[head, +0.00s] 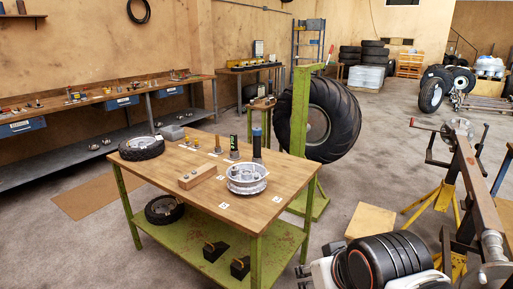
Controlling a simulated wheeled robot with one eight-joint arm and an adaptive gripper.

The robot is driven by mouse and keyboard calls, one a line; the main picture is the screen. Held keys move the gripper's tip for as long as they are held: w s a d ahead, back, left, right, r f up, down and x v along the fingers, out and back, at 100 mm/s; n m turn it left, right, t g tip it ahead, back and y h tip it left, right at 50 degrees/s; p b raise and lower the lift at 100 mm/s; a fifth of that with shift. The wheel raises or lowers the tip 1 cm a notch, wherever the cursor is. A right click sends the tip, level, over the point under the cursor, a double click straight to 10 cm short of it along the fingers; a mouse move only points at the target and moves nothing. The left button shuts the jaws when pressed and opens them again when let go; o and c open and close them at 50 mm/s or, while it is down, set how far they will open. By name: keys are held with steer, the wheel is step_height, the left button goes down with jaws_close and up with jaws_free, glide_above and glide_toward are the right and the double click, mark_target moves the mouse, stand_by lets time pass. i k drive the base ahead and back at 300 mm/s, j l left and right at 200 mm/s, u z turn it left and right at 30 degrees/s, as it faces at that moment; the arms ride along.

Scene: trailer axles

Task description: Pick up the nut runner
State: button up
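A green-framed workbench (150,178) with a wooden top stands in front of me. Near its back right edge stand two upright dark cylindrical items. One is tall and dark with a blue upper part (257,146); the other is black with green marks on a wider grey foot (234,148). Either could be the nut runner; I cannot tell which. A silver wheel hub or drum (247,178) sits in front of them and hides part of the blue-topped one's surroundings. A white and black part of what looks like my arm shows at the bottom right, but no gripper fingers show.
A small tire (142,148), a wooden block with holes (197,177) and small brass pieces share the bench top. A large tire (318,120) on a green stand is behind. An axle on yellow stands (440,190) is at right. Floor left of the bench is open.

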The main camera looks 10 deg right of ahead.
mark_target(258, 133)
steer(key=i+u, duration=0.2)
steer(key=u, duration=0.3)
steer(key=i+l+u, duration=0.15)
steer(key=u, duration=0.35)
